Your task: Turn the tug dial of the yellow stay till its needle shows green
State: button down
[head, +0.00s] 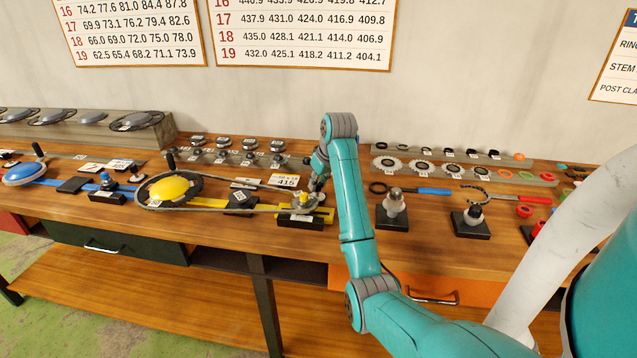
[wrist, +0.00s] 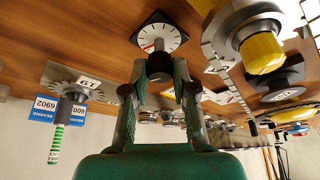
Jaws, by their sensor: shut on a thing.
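The yellow stay (head: 208,203) runs along the bench top, with a yellow disc (head: 168,188) at its left and a yellow-topped block (head: 301,210) at its right end. My gripper (head: 319,184) is just behind and right of that block, pointing down. In the wrist view my gripper (wrist: 160,80) is shut on the dark round knob (wrist: 159,66) of the tug dial. The dial's white face (wrist: 160,38) on a dark square base shows a red mark at its left. The needle's reading is too small to tell; the knob hides part of the face.
A yellow cap (wrist: 263,52) on a light metal fitting stands close beside the dial. A card reading 415 (head: 286,182) lies behind the stay. Two dark stands (head: 391,217) (head: 470,225) with knobs stand to the right. Racks of small parts line the back.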

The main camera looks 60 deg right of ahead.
jog(key=shift+a+m+g+h, duration=0.1)
jog(key=shift+m+g+h, duration=0.45)
jog(key=shift+m, duration=1.55)
jog(key=c, duration=0.9)
grip_release()
